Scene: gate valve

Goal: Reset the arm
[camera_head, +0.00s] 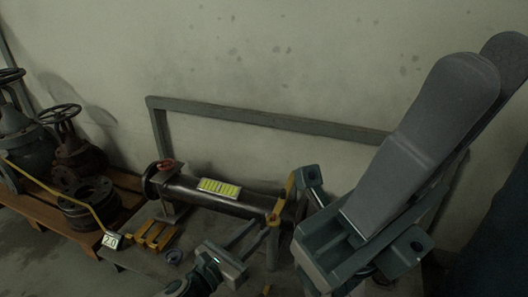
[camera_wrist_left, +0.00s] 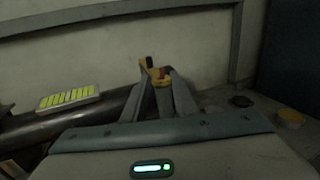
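My left gripper (camera_head: 264,230) reaches in low at the centre of the head view. Its two fingers (camera_wrist_left: 164,88) stand apart, and a yellow handle with red and dark parts (camera_wrist_left: 159,73) shows at or beyond their tips in the left wrist view. I cannot tell whether they touch it. The yellow handle (camera_head: 282,203) stands near the right end of a dark pipe (camera_head: 247,206). My right gripper (camera_head: 470,90) is large and close on the right of the head view, its flat fingers pointing up and right, apart and with nothing seen between them.
A grey frame rail (camera_head: 270,121) stands behind. Valves (camera_head: 75,150) stand on a wooden pallet (camera_head: 45,202) at left. A yellow round thing (camera_wrist_left: 290,117) lies at right in the left wrist view.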

